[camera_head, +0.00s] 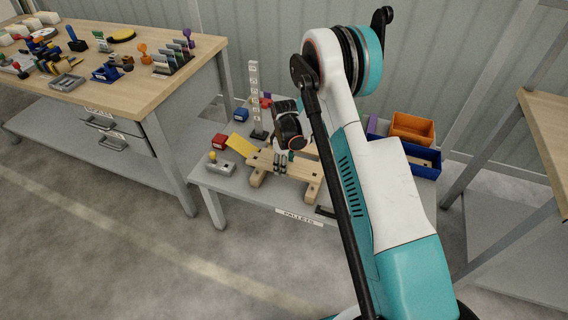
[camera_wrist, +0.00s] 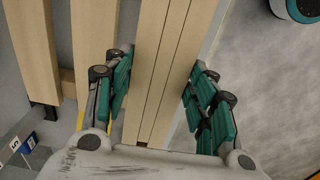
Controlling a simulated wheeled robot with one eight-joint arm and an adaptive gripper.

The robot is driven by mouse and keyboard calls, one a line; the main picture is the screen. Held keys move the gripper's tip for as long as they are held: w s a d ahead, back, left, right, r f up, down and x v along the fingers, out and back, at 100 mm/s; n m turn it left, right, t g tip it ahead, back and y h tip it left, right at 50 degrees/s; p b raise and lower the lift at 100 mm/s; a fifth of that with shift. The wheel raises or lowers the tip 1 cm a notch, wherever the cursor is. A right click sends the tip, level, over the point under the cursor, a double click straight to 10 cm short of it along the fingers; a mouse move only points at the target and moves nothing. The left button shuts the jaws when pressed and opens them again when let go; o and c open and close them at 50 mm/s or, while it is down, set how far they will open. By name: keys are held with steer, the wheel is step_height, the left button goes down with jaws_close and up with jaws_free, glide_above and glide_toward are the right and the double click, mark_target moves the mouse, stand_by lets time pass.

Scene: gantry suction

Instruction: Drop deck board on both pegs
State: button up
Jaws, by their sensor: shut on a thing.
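The deck board (camera_wrist: 165,60) is a pale wooden plank with long grooves, between the green-padded fingers of my gripper (camera_wrist: 163,85) in the wrist view. My gripper is shut on it. In the head view my gripper (camera_head: 284,163) is low over the wooden pallet (camera_head: 313,188) on the grey table, with the arm partly in front. Other pallet boards (camera_wrist: 88,50) lie left of the held board in the wrist view. I cannot make out the two pegs. Whether the held board touches the pallet is unclear.
On the grey table (camera_head: 215,184), a white marked post (camera_head: 254,90), a yellow sloped plate (camera_head: 242,145) and a grey block (camera_head: 214,166) stand near the pallet. A blue bin (camera_head: 427,170) and an orange bin (camera_head: 411,128) are at the right. A cluttered workbench (camera_head: 150,90) stands left.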

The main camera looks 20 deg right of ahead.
steer(key=shift+f+b, duration=0.55)
steer(key=shift+f, duration=1.8)
steer(key=shift+f, duration=1.35)
steer(key=o, duration=1.3)
step_height(320, 180, up, 12)
